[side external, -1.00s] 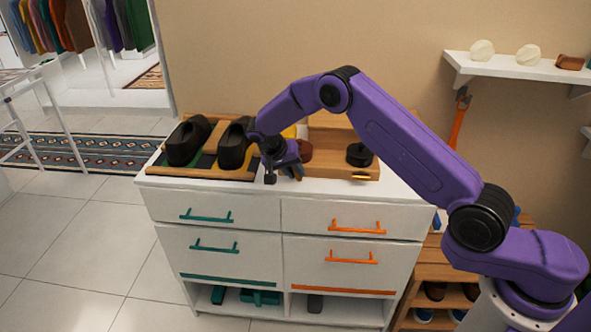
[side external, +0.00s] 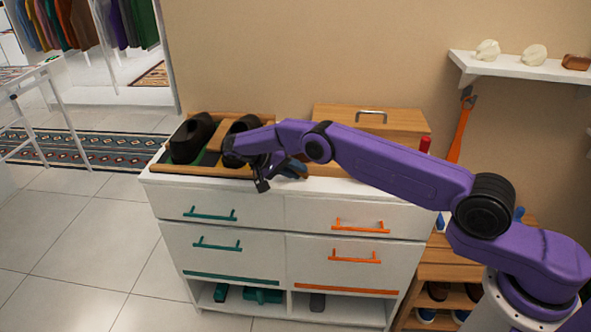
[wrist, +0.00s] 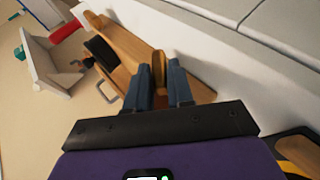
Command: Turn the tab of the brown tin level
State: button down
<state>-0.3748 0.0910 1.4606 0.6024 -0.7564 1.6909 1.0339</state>
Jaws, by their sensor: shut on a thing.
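My gripper (wrist: 159,88) points down at the wooden box, its two blue-grey fingers close together. Between the fingertips is a narrow brown piece (wrist: 158,66), which looks like the brown tin seen almost edge-on. Its tab cannot be told apart, nor whether it is level. In the side view my gripper (side external: 295,169) is low over the front of the dresser top, and the arm hides the tin. The wooden box (side external: 400,121) with a metal handle stands behind my arm; the box also shows in the wrist view (wrist: 125,42).
Dark shoes (side external: 190,138) sit in a wood-edged tray (side external: 200,171) left of my gripper. The white dresser (side external: 260,209) has green and orange handles. A red object (side external: 425,145) stands by the box's right end. A wall shelf (side external: 520,68) is at upper right.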

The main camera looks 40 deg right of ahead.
dwell(0.5)
jog(key=c, duration=1.1)
grip_release()
notch_tip(320, 180, up, 3)
jog(key=shift+r, duration=0.2)
jog(key=shift+s+d+r, duration=0.15)
jog(key=shift+s+r, duration=1.45)
jog(key=shift+s, duration=0.75)
jog(key=shift+s+d+r, duration=0.2)
jog(key=shift+s+r, duration=1.35)
jog(key=shift+s, duration=0.75)
jog(key=shift+s+d+r, duration=0.15)
jog(key=shift+s+r, duration=1.45)
jog(key=shift+s, duration=0.75)
